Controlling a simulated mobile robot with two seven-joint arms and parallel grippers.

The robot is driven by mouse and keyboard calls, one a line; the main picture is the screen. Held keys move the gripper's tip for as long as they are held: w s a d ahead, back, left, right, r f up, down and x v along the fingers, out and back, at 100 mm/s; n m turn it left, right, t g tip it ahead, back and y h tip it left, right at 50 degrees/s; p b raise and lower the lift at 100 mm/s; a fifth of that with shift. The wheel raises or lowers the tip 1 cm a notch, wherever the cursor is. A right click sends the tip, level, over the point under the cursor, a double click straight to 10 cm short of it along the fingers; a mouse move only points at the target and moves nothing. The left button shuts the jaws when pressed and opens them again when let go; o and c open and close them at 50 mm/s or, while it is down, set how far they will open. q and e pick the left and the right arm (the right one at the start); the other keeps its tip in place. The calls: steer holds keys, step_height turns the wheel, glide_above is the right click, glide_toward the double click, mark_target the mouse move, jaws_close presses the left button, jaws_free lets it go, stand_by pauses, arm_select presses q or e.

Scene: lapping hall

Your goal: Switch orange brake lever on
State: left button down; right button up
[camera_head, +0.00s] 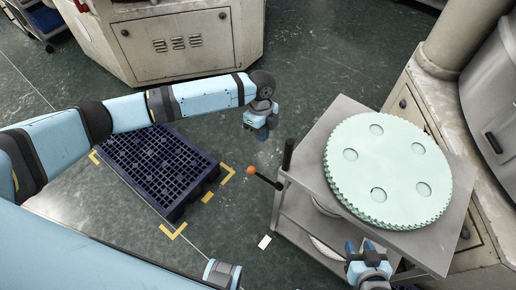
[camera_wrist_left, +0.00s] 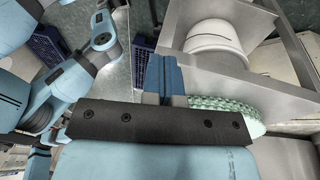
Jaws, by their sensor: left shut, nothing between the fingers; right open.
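The brake lever is a dark rod with an orange ball knob (camera_head: 251,170). It sticks out to the left from the side of the grey trolley (camera_head: 325,128) in the head view. My left gripper (camera_head: 262,134) is shut and empty, pointing down, just above the knob in the picture and apart from it. Its closed blue fingers also show in the left wrist view (camera_wrist_left: 162,76); I cannot make out the orange knob there. My right gripper (camera_head: 367,250) is open and empty at the trolley's front edge.
A large pale green toothed disc (camera_head: 390,165) lies on the trolley top. A black upright handle (camera_head: 288,153) stands at the trolley's left edge, close to the lever. A dark blue pallet (camera_head: 150,165) lies on the floor to the left. Beige machines (camera_head: 185,40) stand behind.

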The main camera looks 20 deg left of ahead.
arm_select(q)
glide_above(251, 167)
steer(key=w+d, duration=0.2)
steer(key=d, duration=0.1)
steer(key=w+a+x, duration=0.1)
steer(key=w+x, duration=0.1)
steer(key=x, duration=0.6)
steer(key=f, duration=0.1)
steer(key=s+a+f+p, duration=0.1)
steer(key=f, duration=0.2)
steer(key=shift+s+a+f, duration=0.15)
steer(key=shift+s+f, duration=0.15)
arm_select(e)
steer(key=shift+r, duration=0.6)
arm_select(q)
steer(key=shift+a+f, duration=0.1)
steer(key=shift+f, duration=0.05)
arm_select(e)
steer(key=shift+f, duration=0.15)
